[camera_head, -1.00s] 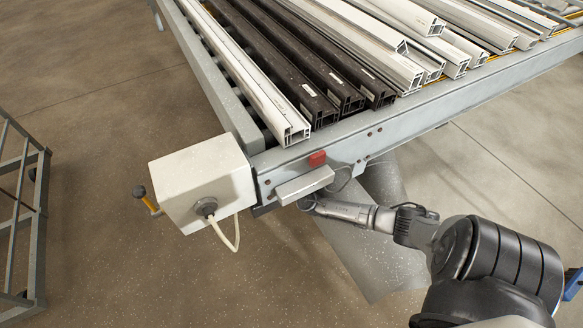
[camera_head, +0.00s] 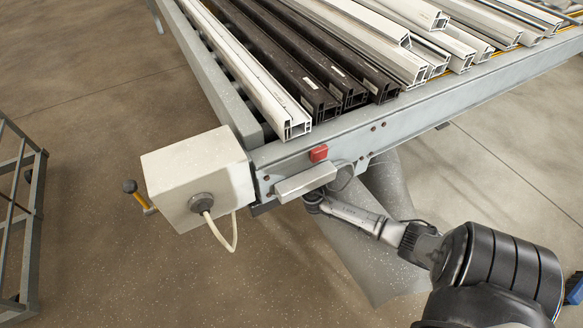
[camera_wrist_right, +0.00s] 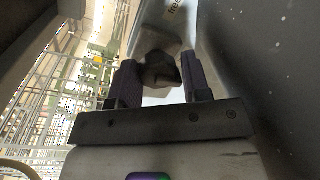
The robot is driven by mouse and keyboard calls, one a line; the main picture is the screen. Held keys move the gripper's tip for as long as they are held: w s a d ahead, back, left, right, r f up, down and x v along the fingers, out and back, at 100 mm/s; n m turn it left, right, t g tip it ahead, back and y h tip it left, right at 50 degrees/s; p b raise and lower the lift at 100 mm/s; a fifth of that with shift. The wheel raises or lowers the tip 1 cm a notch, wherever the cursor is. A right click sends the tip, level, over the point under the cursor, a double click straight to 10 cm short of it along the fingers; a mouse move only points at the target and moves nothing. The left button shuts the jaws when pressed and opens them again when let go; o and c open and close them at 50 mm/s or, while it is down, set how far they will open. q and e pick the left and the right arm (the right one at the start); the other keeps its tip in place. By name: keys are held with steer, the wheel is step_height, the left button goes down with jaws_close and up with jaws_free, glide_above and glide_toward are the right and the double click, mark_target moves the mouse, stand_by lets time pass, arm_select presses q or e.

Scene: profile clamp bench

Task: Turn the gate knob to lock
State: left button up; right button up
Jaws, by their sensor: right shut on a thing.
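The gate knob (camera_wrist_right: 160,72) is a dark, rounded piece between the fingers in the right wrist view, below a pale plate with partly readable lettering. My right gripper (camera_wrist_right: 158,85) is shut on the knob, a finger on each side of it. In the head view my right arm reaches in from the lower right, and its end (camera_head: 314,200) is under the grey box (camera_head: 305,182) on the bench's front rail. That box hides the knob and fingertips there. My left gripper is in neither view.
A red block (camera_head: 318,153) sits on the rail above the grey box. A white box (camera_head: 195,180) with a cable is at the bench corner, beside a black-knobbed lever (camera_head: 130,187). White and dark profiles lie on the bench. A metal rack (camera_head: 35,225) stands at far left.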

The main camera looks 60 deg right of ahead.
steer(key=shift+w+r+m, duration=0.1)
steer(key=shift+r+m, duration=0.2)
steer(key=shift+m, duration=0.3)
steer(key=shift+m+b, duration=0.3)
steer(key=shift+r, duration=0.1)
steer(key=o, duration=0.8)
steer(key=shift+f, duration=0.2)
